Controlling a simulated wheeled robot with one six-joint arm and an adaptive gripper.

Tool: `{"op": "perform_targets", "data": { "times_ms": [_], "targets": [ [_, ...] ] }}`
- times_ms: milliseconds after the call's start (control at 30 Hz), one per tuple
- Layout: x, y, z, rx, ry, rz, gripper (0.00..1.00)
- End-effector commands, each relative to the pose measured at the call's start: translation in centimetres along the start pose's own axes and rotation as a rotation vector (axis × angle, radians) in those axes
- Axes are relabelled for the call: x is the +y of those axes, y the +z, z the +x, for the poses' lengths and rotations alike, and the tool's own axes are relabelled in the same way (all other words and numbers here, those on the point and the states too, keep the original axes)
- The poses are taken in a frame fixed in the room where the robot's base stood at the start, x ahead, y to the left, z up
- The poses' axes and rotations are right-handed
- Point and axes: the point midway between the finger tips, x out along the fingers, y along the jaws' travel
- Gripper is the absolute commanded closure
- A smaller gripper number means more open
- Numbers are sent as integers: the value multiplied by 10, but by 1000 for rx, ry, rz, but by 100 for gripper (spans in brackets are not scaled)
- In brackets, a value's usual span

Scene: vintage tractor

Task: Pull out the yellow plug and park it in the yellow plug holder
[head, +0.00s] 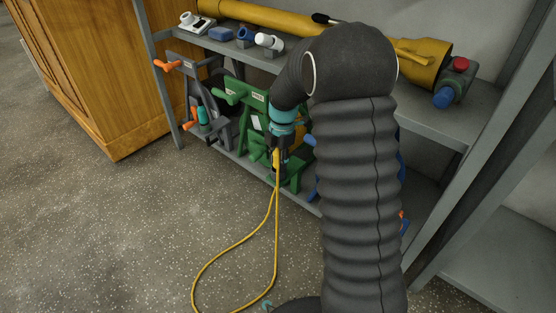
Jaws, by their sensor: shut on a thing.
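My gripper (279,162) is in front of the green metal frame on the lower part of the shelf unit, pointing down. It is shut on the yellow plug (277,156), of which only a small yellow part shows between the dark fingers. A yellow cable (276,230) hangs from it and loops on the floor. I cannot tell whether the plug still touches a socket, as the fingers hide its end. I cannot make out a yellow plug holder; my arm covers part of the shelf.
The grey shelf unit (420,105) carries a long yellow cylinder (300,22), small white and blue fittings (245,36), and a red and blue part (452,82). A wooden cabinet (90,70) stands left.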

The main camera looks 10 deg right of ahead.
Motion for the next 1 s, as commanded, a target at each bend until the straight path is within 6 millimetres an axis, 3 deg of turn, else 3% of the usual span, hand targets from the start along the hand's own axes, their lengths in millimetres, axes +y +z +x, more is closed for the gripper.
{"op": "perform_targets", "data": {
  "times_ms": [433,467,567,867,1000],
  "targets": [
    [0,1,10,0,0,0,100],
    [0,1,9,0,1,0,58],
    [0,1,9,0,0,0,36],
    [0,1,8,0,0,0,36],
    [1,0,-2,-2,3,0,36]
  ]
}}
